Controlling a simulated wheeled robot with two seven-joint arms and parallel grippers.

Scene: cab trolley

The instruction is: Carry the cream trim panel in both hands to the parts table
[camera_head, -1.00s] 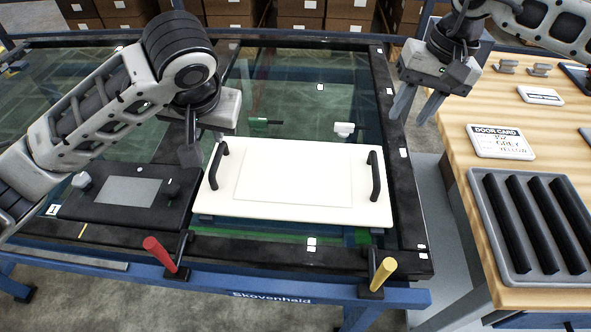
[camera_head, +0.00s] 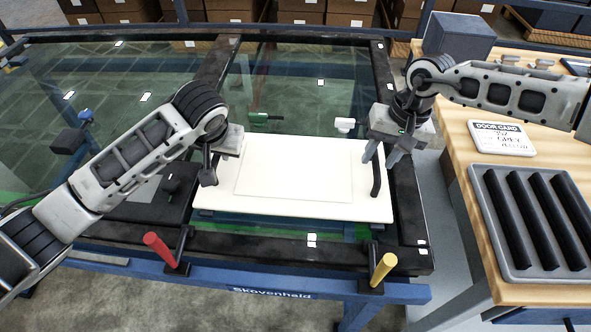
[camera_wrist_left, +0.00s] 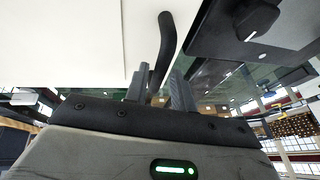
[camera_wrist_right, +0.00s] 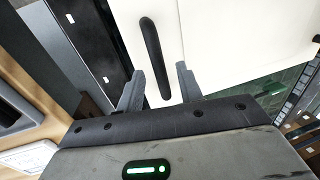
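The cream trim panel (camera_head: 290,178) lies flat on the glass-topped, black-framed trolley, with a black handle at each end. My left gripper (camera_head: 208,174) is over its left end. In the left wrist view the open fingers (camera_wrist_left: 160,88) stand either side of one end of the left handle (camera_wrist_left: 164,45). My right gripper (camera_head: 378,160) is over the right end. In the right wrist view its open fingers (camera_wrist_right: 160,88) stand either side of the right handle (camera_wrist_right: 152,50). Neither gripper visibly squeezes a handle. The wooden parts table (camera_head: 462,190) is at the right.
On the table are a grey ribbed tray (camera_head: 490,235), a door card sign (camera_head: 500,138) and a dark grey box (camera_head: 458,36). Red (camera_head: 160,249) and yellow (camera_head: 384,268) clamp handles stand at the trolley's front edge. A floor gap separates trolley and table.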

